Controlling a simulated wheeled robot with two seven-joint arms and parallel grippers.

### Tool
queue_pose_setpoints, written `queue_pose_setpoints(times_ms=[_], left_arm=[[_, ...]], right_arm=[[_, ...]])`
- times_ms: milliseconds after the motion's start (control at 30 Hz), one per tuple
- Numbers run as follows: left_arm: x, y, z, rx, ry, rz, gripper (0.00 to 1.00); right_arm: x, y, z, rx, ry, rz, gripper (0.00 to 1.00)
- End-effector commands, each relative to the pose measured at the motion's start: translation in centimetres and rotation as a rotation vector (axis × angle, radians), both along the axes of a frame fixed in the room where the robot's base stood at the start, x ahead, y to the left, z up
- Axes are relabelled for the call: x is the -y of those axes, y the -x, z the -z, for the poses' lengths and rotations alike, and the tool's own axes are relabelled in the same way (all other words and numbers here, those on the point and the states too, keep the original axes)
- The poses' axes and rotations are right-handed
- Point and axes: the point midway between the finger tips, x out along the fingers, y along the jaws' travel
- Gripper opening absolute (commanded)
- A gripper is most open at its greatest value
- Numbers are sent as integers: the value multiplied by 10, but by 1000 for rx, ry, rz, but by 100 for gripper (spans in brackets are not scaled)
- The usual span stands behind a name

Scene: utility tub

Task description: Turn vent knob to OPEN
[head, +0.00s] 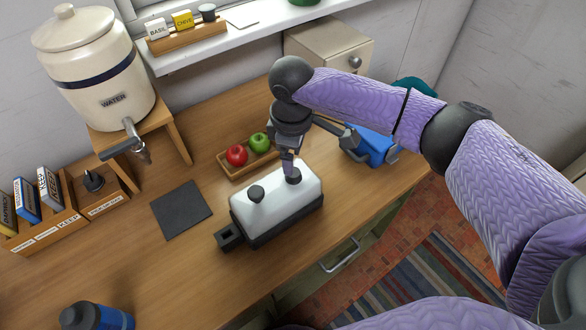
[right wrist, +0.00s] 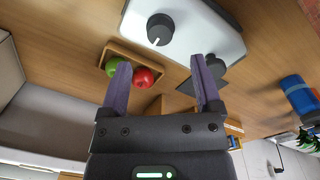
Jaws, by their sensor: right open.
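A white-topped appliance with a dark base (head: 275,205) stands on the wooden worktop. It carries two dark knobs on top. The right knob (head: 293,177) is at my gripper; the left knob (head: 257,194) stands apart. I cannot read which is the vent knob. In the right wrist view, the knob beyond my fingers (right wrist: 160,28) has a white pointer line; the other knob (right wrist: 215,68) is partly behind a finger. My right gripper (head: 288,164) is open and empty, just above the right knob, also seen in the wrist view (right wrist: 160,68). My left gripper is out of view.
A wooden tray (head: 232,174) with a red apple (head: 237,155) and a green apple (head: 260,142) lies close behind the appliance. A dark mat (head: 181,210) lies left. A water dispenser (head: 100,75) stands back left, a blue object (head: 376,148) right.

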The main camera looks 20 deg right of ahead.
Motion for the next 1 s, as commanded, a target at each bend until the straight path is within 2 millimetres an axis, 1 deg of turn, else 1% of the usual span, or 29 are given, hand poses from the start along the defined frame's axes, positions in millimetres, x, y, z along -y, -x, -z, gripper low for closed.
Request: queue_pose_setpoints(times_ms=[33, 100, 233, 367, 567, 600, 667, 700, 767, 800, 867, 900, 967, 1000], left_arm=[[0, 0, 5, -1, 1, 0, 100], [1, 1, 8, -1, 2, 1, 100], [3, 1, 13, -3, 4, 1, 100], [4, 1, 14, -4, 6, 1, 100], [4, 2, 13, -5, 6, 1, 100], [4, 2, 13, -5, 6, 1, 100], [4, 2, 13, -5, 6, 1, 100], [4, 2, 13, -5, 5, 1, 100], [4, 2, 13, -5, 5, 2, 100], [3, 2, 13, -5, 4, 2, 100], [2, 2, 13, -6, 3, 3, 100], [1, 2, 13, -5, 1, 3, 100], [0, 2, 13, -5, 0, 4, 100], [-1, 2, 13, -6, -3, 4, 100]], right_arm=[[0, 0, 15, -2, 1, 1, 82], [0, -1, 32, -2, 0, 0, 82], [0, -2, 54, 1, -1, 0, 82], [0, -2, 63, 2, -1, -2, 82], [1, -2, 63, 3, -1, -2, 82], [1, -2, 63, 3, -1, -2, 80], [1, -2, 63, 3, -1, -2, 67], [1, -2, 63, 3, -1, -2, 58], [1, -2, 63, 3, -1, -2, 46], [1, -2, 63, 3, -1, -2, 37], [1, -2, 63, 3, -1, -2, 25], [1, -2, 63, 3, -1, -2, 16], [1, -2, 63, 3, -1, -2, 3], [0, -2, 63, 3, -1, -2, 0]])
